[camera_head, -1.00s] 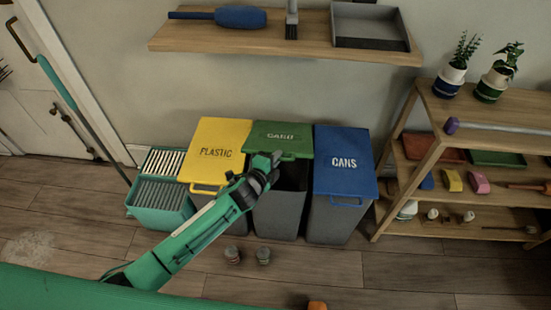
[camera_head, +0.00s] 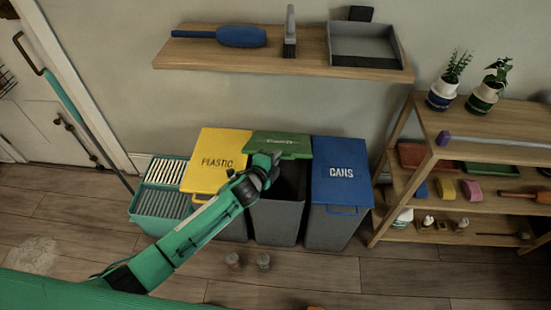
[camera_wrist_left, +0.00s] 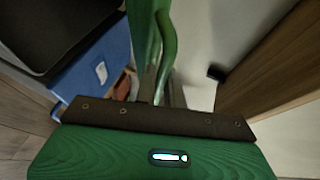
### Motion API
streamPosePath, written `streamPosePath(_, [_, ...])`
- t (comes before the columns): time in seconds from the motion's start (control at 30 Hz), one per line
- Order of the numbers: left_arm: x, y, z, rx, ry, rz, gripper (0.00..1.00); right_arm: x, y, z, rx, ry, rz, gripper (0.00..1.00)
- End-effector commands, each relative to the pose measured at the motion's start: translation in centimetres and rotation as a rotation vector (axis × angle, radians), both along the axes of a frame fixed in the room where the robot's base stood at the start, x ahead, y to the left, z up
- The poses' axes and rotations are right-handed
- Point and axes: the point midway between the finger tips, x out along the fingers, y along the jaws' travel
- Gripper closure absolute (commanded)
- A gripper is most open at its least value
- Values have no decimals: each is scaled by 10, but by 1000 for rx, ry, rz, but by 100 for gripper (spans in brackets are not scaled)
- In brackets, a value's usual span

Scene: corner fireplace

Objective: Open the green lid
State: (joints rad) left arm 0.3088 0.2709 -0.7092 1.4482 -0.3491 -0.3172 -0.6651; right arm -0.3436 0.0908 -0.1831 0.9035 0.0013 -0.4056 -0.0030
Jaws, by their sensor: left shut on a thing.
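The green lid (camera_head: 283,139) sits on the middle grey bin (camera_head: 276,222), between the yellow and blue lids. It is tilted up at a steep angle and looks narrow, and the bin's dark inside shows below it. My left gripper (camera_head: 273,163) is at the lid's front edge, shut on it. The fingertips partly hide the grip point. In the left wrist view the green lid (camera_wrist_left: 140,25) shows nearly edge-on, with a curved handle-like part (camera_wrist_left: 167,45) beside it. My right gripper is not in view.
The yellow PLASTIC lid (camera_head: 217,153) and blue CANS lid (camera_head: 342,170) lie closed on either side. A wall shelf (camera_head: 190,57) is above. A shelving rack (camera_head: 408,235) stands right. Small jars (camera_head: 263,261) sit on the floor in front. A teal crate (camera_head: 160,203) is left.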

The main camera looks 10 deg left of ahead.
Motion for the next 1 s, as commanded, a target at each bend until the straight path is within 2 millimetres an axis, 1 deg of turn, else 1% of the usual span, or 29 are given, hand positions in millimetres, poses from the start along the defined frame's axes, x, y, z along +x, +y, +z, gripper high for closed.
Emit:
streamPosePath(0.03, [1,-1,3,-1,-2,-1,100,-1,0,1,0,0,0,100])
streamPosePath(0.2, [3,-1,6,-2,-3,-2,100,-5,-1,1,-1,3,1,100])
streamPosePath(0.77, [4,-1,6,-1,-2,-2,100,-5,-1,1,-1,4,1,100])
streamPosePath(0.8, [4,-1,6,-1,-2,-2,86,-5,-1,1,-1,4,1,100])
streamPosePath(0.9, [4,-1,6,-1,-2,-2,68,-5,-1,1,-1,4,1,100])
streamPosePath(1.0, [4,0,6,-1,-2,-1,68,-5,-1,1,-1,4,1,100])
